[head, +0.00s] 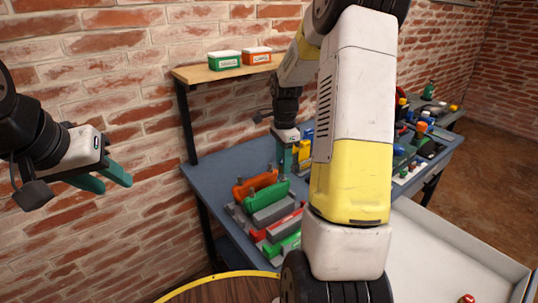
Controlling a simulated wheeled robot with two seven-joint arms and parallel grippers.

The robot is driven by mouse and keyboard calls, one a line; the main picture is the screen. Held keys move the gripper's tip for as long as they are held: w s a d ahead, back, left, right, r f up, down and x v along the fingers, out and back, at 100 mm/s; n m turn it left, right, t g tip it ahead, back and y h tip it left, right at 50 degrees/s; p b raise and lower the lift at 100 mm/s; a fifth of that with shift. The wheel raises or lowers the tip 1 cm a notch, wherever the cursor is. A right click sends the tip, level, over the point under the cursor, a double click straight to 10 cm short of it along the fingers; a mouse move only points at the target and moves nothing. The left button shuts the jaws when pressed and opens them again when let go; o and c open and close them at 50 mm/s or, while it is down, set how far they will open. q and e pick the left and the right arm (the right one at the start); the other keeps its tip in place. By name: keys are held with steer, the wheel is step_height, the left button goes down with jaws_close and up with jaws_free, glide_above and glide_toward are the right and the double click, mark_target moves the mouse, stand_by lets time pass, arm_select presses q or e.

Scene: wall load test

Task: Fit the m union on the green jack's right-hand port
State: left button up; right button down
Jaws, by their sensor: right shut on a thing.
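My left gripper (108,180), with teal fingers, hangs in the air at the left, in front of the brick wall. Its fingers are apart and nothing shows between them. My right gripper (287,163) is over the blue bench, behind my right arm, with its teal fingers pointing down. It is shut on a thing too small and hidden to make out. A green body (266,193) stands on the bench just below and left of it, beside an orange one. I cannot tell whether this is the green jack. Its ports and the m union cannot be made out.
The blue bench (213,181) also holds red and green pieces (285,243) at its front and several tools at the right. A wooden shelf (200,74) carries a green box (224,60) and an orange box (256,56). A white tray (440,245) is at lower right.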

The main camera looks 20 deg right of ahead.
steer(key=shift+f, duration=0.25)
steer(key=shift+f, duration=1)
steer(key=c, duration=0.9)
jaws_free()
steer(key=shift+o, duration=0.3)
steer(key=shift+o, duration=1.3)
